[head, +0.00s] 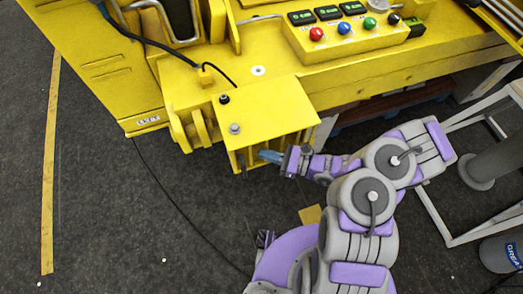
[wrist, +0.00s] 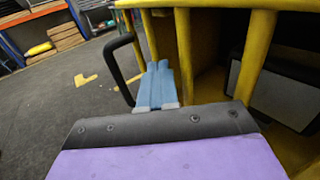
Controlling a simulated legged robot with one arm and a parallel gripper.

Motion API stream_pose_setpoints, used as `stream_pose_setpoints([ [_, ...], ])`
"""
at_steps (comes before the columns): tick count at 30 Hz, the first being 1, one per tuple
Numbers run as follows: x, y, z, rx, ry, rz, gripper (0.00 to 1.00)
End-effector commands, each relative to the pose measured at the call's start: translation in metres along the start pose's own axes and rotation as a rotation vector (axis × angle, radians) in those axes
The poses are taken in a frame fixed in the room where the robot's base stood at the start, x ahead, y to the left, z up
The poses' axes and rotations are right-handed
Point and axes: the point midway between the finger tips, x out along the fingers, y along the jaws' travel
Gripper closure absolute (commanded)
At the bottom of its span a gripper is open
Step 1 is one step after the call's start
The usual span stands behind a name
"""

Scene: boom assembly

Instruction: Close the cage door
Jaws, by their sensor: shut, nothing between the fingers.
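The yellow cage (head: 265,105) with its flat top and vertical bars juts from the front of the yellow machine in the head view. My gripper (head: 268,156) is at the cage's front bars; its blue fingers are shut and empty. In the wrist view the shut gripper (wrist: 161,70) points at yellow bars (wrist: 185,50), close to them; I cannot tell whether it touches. A black handle (wrist: 118,62) is just left of the fingers, apart from them. Which bars belong to the door, and how far it stands open, I cannot tell.
A control panel (head: 350,32) with coloured knobs sits above the cage. A grey metal frame (head: 432,215) stands on the right. A grey box (wrist: 285,95) shows behind the bars at right. Shelves (wrist: 45,38) stand far left; the dark floor there is mostly clear.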

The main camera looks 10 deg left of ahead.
Motion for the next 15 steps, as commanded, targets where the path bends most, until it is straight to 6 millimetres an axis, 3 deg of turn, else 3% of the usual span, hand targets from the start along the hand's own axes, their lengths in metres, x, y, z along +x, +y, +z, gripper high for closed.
stream_pose_setpoints([
  [6,-0.054,-0.004,0.003,-0.003,-0.001,-0.01,1.0],
  [15,-0.091,-0.004,0.0,-0.004,0.01,-0.006,1.0],
])
